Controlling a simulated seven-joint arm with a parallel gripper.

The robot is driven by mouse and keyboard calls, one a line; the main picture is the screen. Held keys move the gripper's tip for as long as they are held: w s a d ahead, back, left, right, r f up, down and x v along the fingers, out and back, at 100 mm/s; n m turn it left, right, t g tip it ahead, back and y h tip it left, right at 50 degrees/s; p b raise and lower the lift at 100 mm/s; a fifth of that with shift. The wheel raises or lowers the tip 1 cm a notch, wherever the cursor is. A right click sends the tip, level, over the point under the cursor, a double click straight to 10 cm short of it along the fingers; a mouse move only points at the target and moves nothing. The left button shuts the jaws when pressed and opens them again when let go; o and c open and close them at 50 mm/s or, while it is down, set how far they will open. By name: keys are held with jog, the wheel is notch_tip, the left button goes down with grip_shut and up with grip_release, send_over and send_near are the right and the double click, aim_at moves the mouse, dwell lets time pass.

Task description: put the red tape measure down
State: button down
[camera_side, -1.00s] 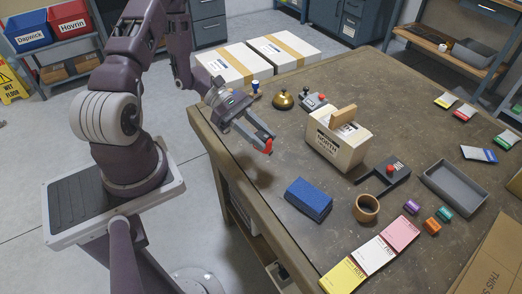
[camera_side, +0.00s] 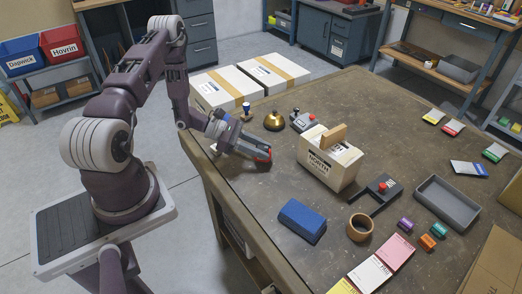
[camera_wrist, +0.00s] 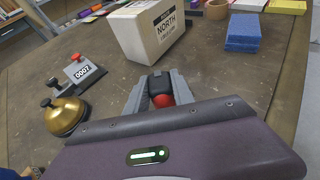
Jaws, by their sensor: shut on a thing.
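My gripper (camera_side: 262,156) is low over the left part of the brown table (camera_side: 240,180), left of the white box labelled NORTH. It is shut on the red tape measure (camera_wrist: 163,99), which shows red and dark between the fingers in the wrist view. In the side view only a small red part of the tape measure (camera_side: 264,154) shows at the fingertips. I cannot tell whether the tape measure touches the table.
The NORTH box (camera_side: 330,160) stands to the right of my gripper. A brass bell (camera_side: 274,122) and a numbering device (camera_side: 303,121) stand behind it. A blue block (camera_side: 302,220) lies nearer the front. Bare table lies between the gripper and the blue block.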

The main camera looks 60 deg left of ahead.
jog(key=shift+f, duration=0.25)
jog(key=c, duration=1.1)
grip_release()
